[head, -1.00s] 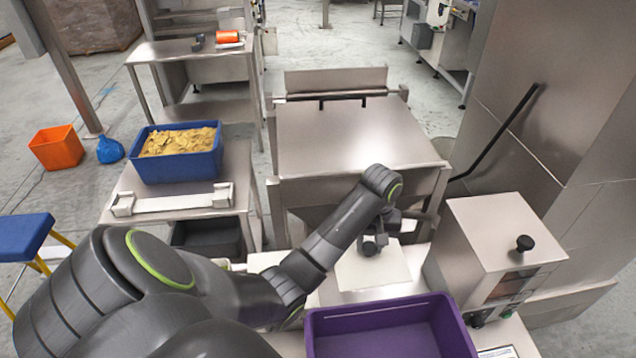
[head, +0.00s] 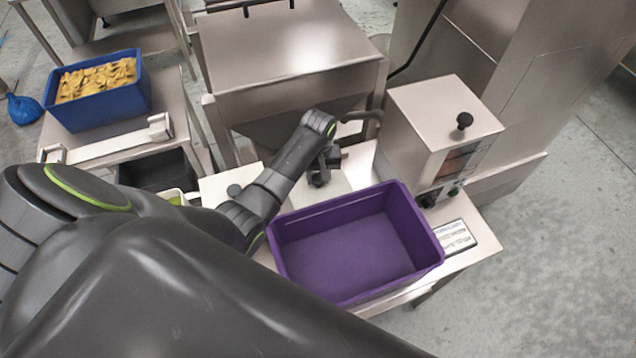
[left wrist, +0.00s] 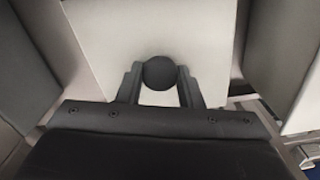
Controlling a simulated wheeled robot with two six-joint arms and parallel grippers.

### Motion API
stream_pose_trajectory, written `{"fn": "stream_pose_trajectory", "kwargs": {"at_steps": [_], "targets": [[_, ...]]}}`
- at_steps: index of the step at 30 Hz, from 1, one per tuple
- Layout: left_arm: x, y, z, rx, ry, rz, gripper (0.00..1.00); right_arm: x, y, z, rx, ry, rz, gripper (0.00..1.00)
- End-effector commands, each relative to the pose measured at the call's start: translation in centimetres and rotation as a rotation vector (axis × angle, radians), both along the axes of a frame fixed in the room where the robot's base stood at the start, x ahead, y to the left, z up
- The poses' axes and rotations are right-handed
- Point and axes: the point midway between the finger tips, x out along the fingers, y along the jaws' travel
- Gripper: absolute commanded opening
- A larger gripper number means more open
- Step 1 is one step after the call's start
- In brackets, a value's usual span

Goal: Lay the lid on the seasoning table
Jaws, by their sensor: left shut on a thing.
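The lid (head: 340,184) is a flat pale steel plate with a round black knob. My left gripper (head: 321,176) is shut on the knob, with the plate below the fingers. In the left wrist view the knob sits between both fingertips (left wrist: 160,78), and the plate (left wrist: 150,35) spreads out beyond them. A pale worktop (head: 482,228), likely the seasoning table, lies under and around the purple bin (head: 345,250). I cannot tell how much gap there is between lid and worktop. My right gripper does not show.
A steel machine (head: 440,110) with a black knob stands right of the lid. The empty purple bin is close in front. A steel hopper table (head: 285,50) is behind. At left, a blue crate (head: 125,95) of chips stands on a side table.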

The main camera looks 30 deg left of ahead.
Motion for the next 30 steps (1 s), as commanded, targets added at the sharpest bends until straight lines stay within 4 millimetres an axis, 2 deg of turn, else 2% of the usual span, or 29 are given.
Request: {"fn": "stream_pose_trajectory", "kwargs": {"at_steps": [4, 12, 26, 27, 30], "targets": [[0.0, 0.0, -0.9, 0.000, 0.000, -0.001, 0.05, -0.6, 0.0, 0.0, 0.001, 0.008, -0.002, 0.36], [0.0, -0.1, -4.0, 0.000, 0.001, -0.001, 0.05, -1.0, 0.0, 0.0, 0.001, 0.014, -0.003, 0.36], [0.0, 0.0, -4.8, 0.000, 0.000, -0.001, 0.05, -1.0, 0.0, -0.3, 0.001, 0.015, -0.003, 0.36], [0.0, 0.0, -4.7, 0.000, 0.000, -0.001, 0.38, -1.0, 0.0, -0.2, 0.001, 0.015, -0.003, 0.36], [0.0, 0.0, -4.7, 0.000, 0.000, -0.001, 0.51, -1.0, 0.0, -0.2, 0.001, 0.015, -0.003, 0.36]]}}
